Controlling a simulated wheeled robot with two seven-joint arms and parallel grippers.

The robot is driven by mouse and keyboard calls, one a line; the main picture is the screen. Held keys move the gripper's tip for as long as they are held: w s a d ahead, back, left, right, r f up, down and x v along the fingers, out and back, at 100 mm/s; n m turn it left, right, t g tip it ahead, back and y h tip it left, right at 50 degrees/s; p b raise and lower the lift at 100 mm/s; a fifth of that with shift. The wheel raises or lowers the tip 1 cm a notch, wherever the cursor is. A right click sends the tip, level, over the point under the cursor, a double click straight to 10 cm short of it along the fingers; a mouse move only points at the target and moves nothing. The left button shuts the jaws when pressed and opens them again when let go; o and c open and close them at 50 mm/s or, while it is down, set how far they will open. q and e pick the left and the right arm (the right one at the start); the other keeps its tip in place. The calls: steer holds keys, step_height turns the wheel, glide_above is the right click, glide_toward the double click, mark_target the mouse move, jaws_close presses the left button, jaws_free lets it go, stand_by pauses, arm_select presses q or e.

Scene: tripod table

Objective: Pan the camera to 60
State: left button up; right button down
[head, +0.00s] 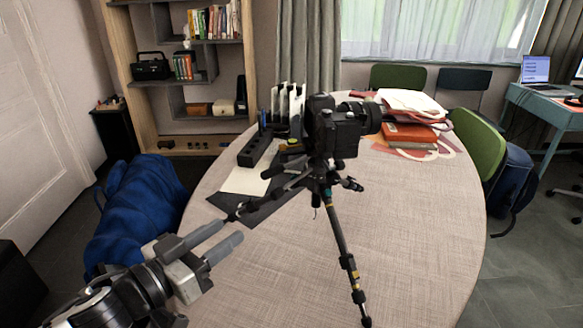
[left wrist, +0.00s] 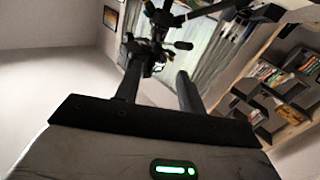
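A black camera (head: 335,130) sits on a black tripod (head: 340,235) that stands on the round table. The lens points to the right and away. A dark handle (head: 268,200) reaches from the tripod head toward lower left. My left gripper (head: 231,230) is at the lower left, its fingers apart with nothing between them. Its tips are close to the outer end of the handle; I cannot tell the exact gap. In the left wrist view the tripod parts (left wrist: 152,45) show beyond the two spread fingers. My right gripper is not in view.
The round table (head: 400,230) has clear room at front and right. Behind the tripod are a black organizer (head: 258,148), paper (head: 250,178) and a stack of red folders (head: 410,132).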

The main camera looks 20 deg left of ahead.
mark_target(280, 193)
arm_select(q)
steer(key=p+x, duration=0.1)
steer(key=x, duration=0.9)
steer(key=p+x, duration=0.1)
steer(key=x, duration=0.4)
steer(key=shift+w+d+r+p, duration=0.25)
steer(key=shift+r+p, duration=0.1)
jaws_close()
